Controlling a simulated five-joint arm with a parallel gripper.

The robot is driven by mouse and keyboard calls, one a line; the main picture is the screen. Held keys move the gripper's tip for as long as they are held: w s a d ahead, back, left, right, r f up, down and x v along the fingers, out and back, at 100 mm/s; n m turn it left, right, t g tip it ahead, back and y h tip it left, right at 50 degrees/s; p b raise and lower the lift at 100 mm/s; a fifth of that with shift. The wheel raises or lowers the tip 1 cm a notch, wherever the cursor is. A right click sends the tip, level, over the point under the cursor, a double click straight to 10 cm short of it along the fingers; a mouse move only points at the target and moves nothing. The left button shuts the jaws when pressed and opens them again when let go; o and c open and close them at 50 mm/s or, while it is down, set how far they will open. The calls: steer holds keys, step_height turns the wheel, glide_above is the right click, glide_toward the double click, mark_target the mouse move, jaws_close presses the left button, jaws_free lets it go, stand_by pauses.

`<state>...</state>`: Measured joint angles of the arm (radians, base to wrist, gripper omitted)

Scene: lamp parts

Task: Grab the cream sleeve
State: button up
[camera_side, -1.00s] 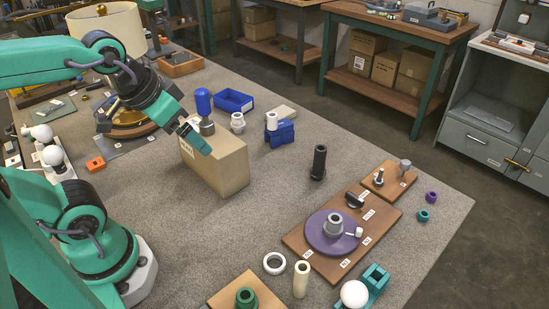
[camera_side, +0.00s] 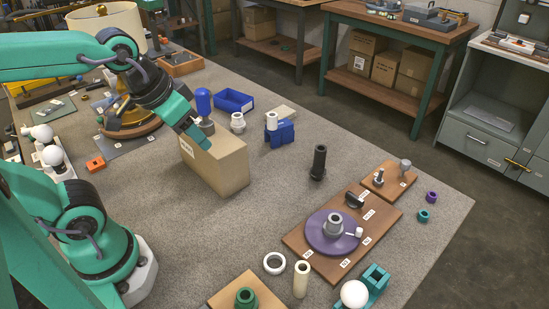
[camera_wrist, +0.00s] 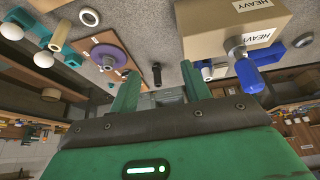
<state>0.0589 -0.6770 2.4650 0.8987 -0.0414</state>
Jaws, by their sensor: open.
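The cream sleeve (camera_side: 301,279) stands upright on the grey table near the front edge in the side view, between a white ring and a white ball. It also shows in the wrist view, at the upper left (camera_wrist: 62,33). My gripper (camera_side: 203,138) is open and empty in the side view, over the cardboard box at the left-middle, well away from the sleeve. Its two green fingers stand apart in the wrist view (camera_wrist: 158,82), with nothing held between them.
The cardboard box (camera_side: 222,168) is close below my gripper. A white ring (camera_side: 274,263), a green collar on a board (camera_side: 246,297) and a white ball in a teal holder (camera_side: 354,293) surround the sleeve. A wooden board (camera_side: 296,238) with a purple disc (camera_side: 320,243) lies behind it.

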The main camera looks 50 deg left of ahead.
steer(key=w+d+f+g, duration=0.2)
steer(key=w+d, duration=0.2)
steer(key=d, duration=0.2)
steer(key=m+g, duration=0.3)
glide_above(302, 275)
steer(key=w+a, duration=0.1)
steer(key=a, duration=0.1)
steer(key=f, duration=1)
steer(key=shift+w+f, duration=0.15)
steer(key=shift+w, duration=0.05)
steer(key=shift+s+d+f, duration=0.1)
steer(key=shift+d+f, duration=0.15)
steer(key=shift+f, duration=0.6)
steer(key=shift+s+d+f, duration=0.1)
steer(key=shift+d+f, duration=0.1)
steer(key=shift+f, duration=0.6)
steer(key=shift+d+f, duration=0.1)
steer(key=shift+f, duration=2.45)
